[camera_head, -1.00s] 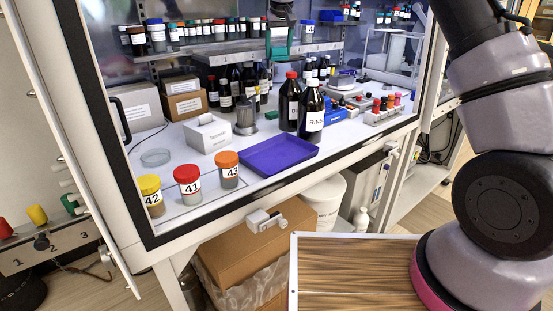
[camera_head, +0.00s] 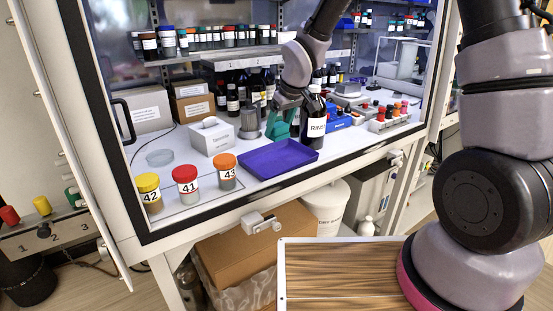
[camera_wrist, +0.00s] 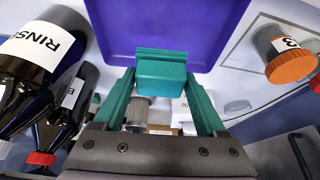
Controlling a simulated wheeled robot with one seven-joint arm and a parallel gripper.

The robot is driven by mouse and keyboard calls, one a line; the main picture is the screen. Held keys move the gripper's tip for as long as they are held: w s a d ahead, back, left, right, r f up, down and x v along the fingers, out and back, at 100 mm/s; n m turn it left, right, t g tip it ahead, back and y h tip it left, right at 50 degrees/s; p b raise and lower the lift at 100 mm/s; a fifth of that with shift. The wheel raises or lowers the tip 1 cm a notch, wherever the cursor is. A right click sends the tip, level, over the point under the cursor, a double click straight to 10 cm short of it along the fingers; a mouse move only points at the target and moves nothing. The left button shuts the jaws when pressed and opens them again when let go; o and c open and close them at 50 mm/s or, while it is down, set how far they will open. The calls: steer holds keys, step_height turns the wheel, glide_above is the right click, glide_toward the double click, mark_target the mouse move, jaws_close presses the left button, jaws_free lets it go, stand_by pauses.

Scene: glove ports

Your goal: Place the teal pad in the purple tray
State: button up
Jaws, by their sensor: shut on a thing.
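The teal pad (camera_wrist: 162,78) is a small block held between the two teal fingers of my gripper (camera_wrist: 160,88) in the wrist view. In the head view my gripper (camera_head: 280,124) is inside the cabinet, behind the tray's back edge; I cannot tell the pad from the fingers there. The purple tray (camera_head: 262,163) lies flat and empty near the cabinet's front edge. It also fills the top of the wrist view (camera_wrist: 165,22), just beyond the pad. I cannot tell how high the pad is above the worktop.
A dark RINSE bottle (camera_head: 314,118) stands close on the right of my gripper. A white box (camera_head: 212,136) and a metal cylinder (camera_head: 250,124) stand on its left. Jar 43 (camera_head: 228,172) is just left of the tray. The cabinet's front sill (camera_head: 300,192) runs before it.

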step_height(320, 180, down, 8)
steer(key=shift+f, duration=0.25)
steer(key=o, duration=1.4)
steer(key=shift+f, duration=0.1)
